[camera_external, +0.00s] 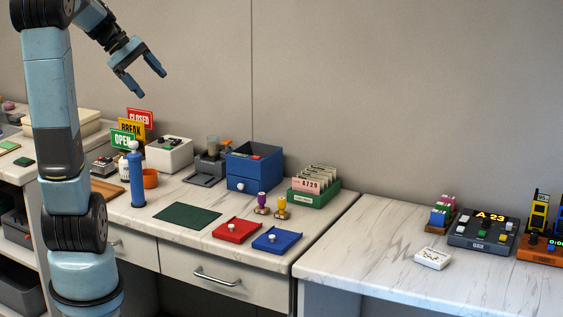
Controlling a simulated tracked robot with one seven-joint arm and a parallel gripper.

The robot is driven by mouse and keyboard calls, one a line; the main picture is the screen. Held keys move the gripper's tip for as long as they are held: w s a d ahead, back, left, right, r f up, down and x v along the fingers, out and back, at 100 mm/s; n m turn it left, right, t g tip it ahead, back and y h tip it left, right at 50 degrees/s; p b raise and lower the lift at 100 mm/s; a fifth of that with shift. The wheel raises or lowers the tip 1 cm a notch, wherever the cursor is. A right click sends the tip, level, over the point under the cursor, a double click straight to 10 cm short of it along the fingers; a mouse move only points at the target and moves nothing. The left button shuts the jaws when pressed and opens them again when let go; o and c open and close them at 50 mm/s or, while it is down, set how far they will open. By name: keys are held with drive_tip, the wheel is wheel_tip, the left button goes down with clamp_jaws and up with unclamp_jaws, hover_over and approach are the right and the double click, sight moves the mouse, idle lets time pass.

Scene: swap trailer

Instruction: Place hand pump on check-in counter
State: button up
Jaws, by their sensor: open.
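I cannot tell for certain which surface is the check-in counter. My gripper (145,88) is open and empty, high in front of the wall, well above the counter and apart from the pump. My arm hides part of the counter's left end.
A dark green mat (187,216), a red tray (237,231) and a blue tray (277,240) lie near the counter's front. Signs (128,138), a blue drawer box (254,168) and a green card box (314,190) stand behind. The right-hand counter (375,245) has free room at its left.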

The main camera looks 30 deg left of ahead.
drive_tip(key=w+a+n+t+h, duration=0.1)
drive_tip(key=w+a+n+t, duration=0.3)
drive_tip(key=a, duration=0.6)
drive_tip(key=a+n+t+h, duration=0.25)
drive_tip(key=a+n, duration=0.25)
drive_tip(key=a, duration=0.5)
drive_tip(key=w+a+n+t+h, duration=0.1)
drive_tip(key=w+a+n+t, duration=0.3)
drive_tip(key=a, duration=0.6)
drive_tip(key=n, duration=0.1)
approach(136, 180)
drive_tip(key=a+f, duration=0.2)
drive_tip(key=a, duration=0.2)
drive_tip(key=x, duration=0.7)
drive_tip(key=shift+w+d, duration=0.15)
drive_tip(key=shift+d, duration=0.3)
drive_tip(key=shift+r+x, duration=0.2)
drive_tip(key=shift+x, duration=1.1)
drive_tip(key=shift+r+x, duration=0.2)
drive_tip(key=shift+x, duration=1.1)
drive_tip(key=shift+d, duration=0.15)
clamp_jaws()
drive_tip(key=shift+r, duration=0.1)
